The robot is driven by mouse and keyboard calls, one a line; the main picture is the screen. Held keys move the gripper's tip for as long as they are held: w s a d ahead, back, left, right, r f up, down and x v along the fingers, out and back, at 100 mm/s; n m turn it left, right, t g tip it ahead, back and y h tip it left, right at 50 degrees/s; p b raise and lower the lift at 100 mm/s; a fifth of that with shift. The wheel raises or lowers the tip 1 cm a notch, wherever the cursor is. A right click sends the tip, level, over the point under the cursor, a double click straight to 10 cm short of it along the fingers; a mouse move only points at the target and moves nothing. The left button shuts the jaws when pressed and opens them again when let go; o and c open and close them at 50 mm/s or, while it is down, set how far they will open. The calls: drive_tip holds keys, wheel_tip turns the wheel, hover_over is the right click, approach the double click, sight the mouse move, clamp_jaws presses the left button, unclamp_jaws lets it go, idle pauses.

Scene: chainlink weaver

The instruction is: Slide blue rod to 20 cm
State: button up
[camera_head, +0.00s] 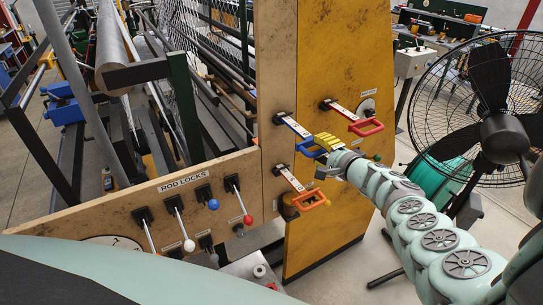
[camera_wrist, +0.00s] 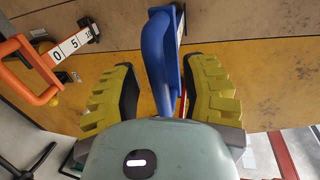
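The blue rod's D-shaped handle (camera_head: 309,147) sits at the end of a white scale strip (camera_head: 292,126) that sticks out of the yellow panel. The strip's numbers are too small to read. In the wrist view the blue handle (camera_wrist: 158,60) stands between my gripper's yellow fingers. My gripper (camera_wrist: 162,92) is open around it; a gap shows at the left finger, and the right finger is close to or touching the handle. In the head view my gripper (camera_head: 324,143) reaches the handle from the right.
A red handle (camera_head: 366,127) sits above right and an orange handle (camera_head: 311,200) below, each on its own scale strip; the orange one (camera_wrist: 22,70) shows 0 and 5. Rod lock levers (camera_head: 239,198) stand lower left. A large fan (camera_head: 490,130) stands right of my arm.

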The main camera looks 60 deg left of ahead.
clamp_jaws()
drive_tip(key=shift+d+r, duration=0.1)
idle(0.3)
drive_tip(key=shift+d+r+p, duration=0.15)
drive_tip(key=shift+p, duration=0.25)
drive_tip(key=f+p+v, duration=0.2)
drive_tip(key=p+v, duration=0.1)
drive_tip(key=v, duration=0.6)
drive_tip(key=shift+d, duration=0.5)
drive_tip(key=shift+f, duration=0.15)
